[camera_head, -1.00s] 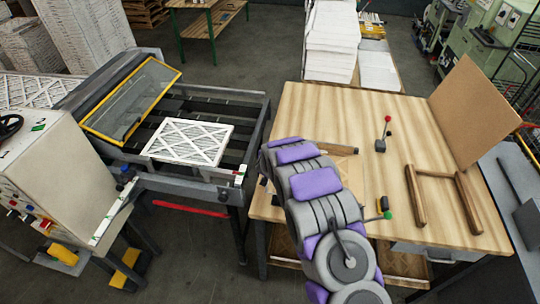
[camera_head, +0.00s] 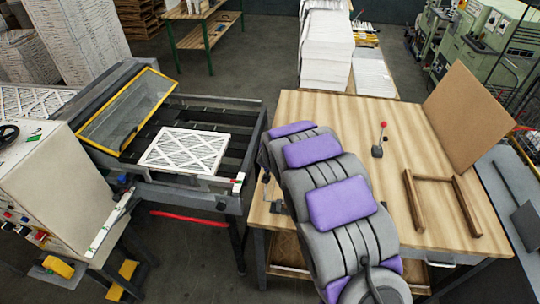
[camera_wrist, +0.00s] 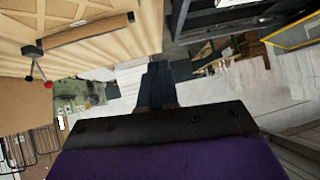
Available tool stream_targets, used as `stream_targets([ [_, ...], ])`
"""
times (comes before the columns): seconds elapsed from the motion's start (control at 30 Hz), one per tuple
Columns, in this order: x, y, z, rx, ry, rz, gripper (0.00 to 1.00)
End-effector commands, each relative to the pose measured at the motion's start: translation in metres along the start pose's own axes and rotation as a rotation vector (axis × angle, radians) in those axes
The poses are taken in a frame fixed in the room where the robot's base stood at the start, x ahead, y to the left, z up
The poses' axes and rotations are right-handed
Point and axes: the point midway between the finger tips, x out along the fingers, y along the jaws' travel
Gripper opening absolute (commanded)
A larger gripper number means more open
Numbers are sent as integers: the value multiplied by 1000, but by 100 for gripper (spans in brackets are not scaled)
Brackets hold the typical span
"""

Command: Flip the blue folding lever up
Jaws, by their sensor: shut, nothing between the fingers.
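I cannot pick out a blue folding lever for certain in either view. A small grey metal fitting (camera_head: 280,207) shows on the wooden table's left front part, partly hidden by my arm, and its type is unclear. A lever with a red ball (camera_head: 383,126) stands upright on the table; its red ball also shows at the left of the wrist view (camera_wrist: 48,84). My gripper (camera_wrist: 158,68) shows in the wrist view as dark fingers pressed together, with nothing held. In the head view my arm hides it.
The wooden table (camera_head: 330,110) carries a wooden frame (camera_head: 412,200) and a leaning brown board (camera_head: 470,115) at right. At left is a machine with a yellow-edged clear cover (camera_head: 128,108) and a white pleated filter (camera_head: 185,150). The table's back left is clear.

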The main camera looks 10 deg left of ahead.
Motion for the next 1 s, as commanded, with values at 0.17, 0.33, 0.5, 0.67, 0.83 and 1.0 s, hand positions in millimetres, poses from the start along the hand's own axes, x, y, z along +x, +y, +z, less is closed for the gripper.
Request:
stream_targets([
  [0.17,-9,-3,-4,-5,1,4,0],
  [0.33,-11,-2,-5,-4,-1,4,0],
  [0.5,-11,-2,-5,-4,-1,3,0],
  [0.67,-12,1,-5,-2,-2,1,0],
  [0.83,-15,4,-3,-1,-13,-2,0],
  [1.0,-36,22,11,3,-82,-17,0],
])
